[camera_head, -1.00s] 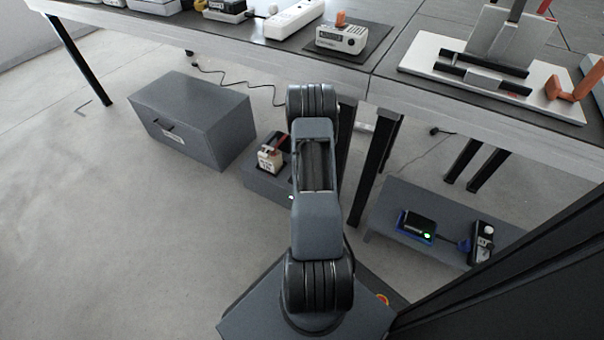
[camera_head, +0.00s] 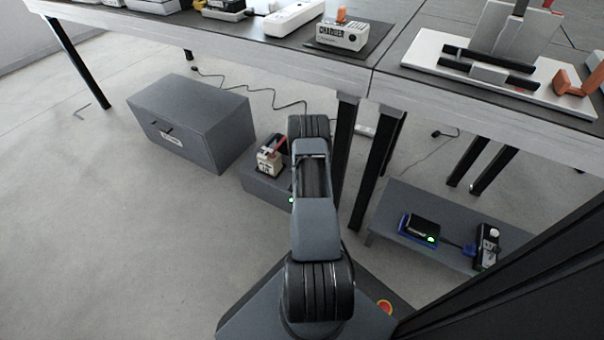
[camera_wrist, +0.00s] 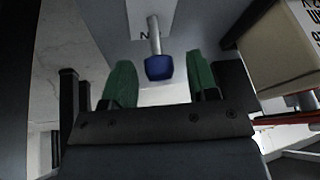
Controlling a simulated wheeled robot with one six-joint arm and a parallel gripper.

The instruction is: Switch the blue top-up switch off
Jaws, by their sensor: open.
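In the wrist view a blue-tipped switch lever (camera_wrist: 158,67) on a metal stem sticks out from a white plate (camera_wrist: 135,18) with a partly visible letter N. The blue tip lies between and slightly beyond the two green fingertips of my gripper (camera_wrist: 160,80). My gripper is open, with a gap on both sides of the blue tip, and I see no contact. In the head view my gripper and the blue switch are hidden behind my arm.
In the wrist view a beige box (camera_wrist: 265,50) with dark lettering stands close on the right. In the head view a table (camera_head: 330,65) with devices lies ahead, a grey cabinet (camera_head: 195,120) stands left, and a low shelf (camera_head: 395,200) with two devices lies right.

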